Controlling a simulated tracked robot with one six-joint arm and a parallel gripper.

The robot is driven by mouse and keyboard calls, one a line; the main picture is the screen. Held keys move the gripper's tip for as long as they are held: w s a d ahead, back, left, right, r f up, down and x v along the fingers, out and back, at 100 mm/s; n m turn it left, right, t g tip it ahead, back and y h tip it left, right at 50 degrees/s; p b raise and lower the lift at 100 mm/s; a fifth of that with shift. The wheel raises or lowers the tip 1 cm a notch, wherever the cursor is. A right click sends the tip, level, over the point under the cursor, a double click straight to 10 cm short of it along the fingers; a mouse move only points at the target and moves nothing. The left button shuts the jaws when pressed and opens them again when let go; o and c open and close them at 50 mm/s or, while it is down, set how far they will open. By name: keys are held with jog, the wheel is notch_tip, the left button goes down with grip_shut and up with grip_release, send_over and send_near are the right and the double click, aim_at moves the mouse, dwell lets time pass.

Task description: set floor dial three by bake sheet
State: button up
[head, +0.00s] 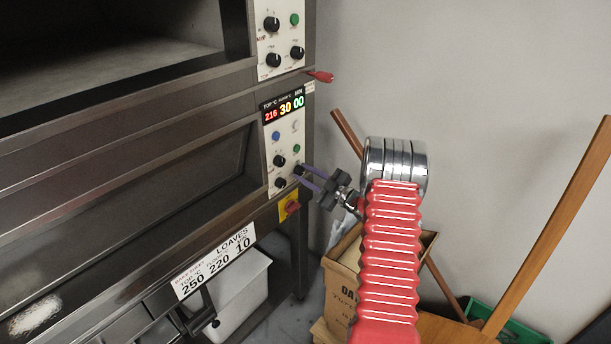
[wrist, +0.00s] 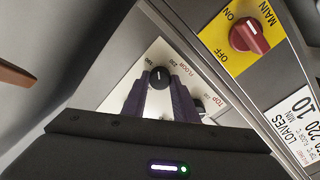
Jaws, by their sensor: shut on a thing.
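My gripper (head: 302,173) is shut on a black dial at the lower right of the lower oven deck's control panel (head: 268,142). In the wrist view the dial (wrist: 160,77), marked FLOOR, sits between my two purple-grey fingertips (wrist: 161,86), with a short white mark on its face. The exact setting is too small to read. The bake sheet (head: 214,262) is a white label on the oven front reading LOAVES, top 250, floor 220, min 10. It shows partly in the wrist view (wrist: 297,120). The panel display (head: 284,108) reads 216, 30, 00.
Close by the dial is a red MAIN switch on a yellow plate (head: 289,206), also large in the wrist view (wrist: 249,36).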

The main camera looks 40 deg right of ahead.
jog(key=m, duration=0.6)
jog(key=shift+s+f, duration=0.1)
jog(key=shift+f, duration=0.15)
dwell(0.3)
jog(key=o, duration=1.1)
jog(key=shift+r, duration=0.15)
jog(key=shift+c, duration=0.2)
jog(key=v, duration=1.3)
jog(key=shift+s, duration=0.4)
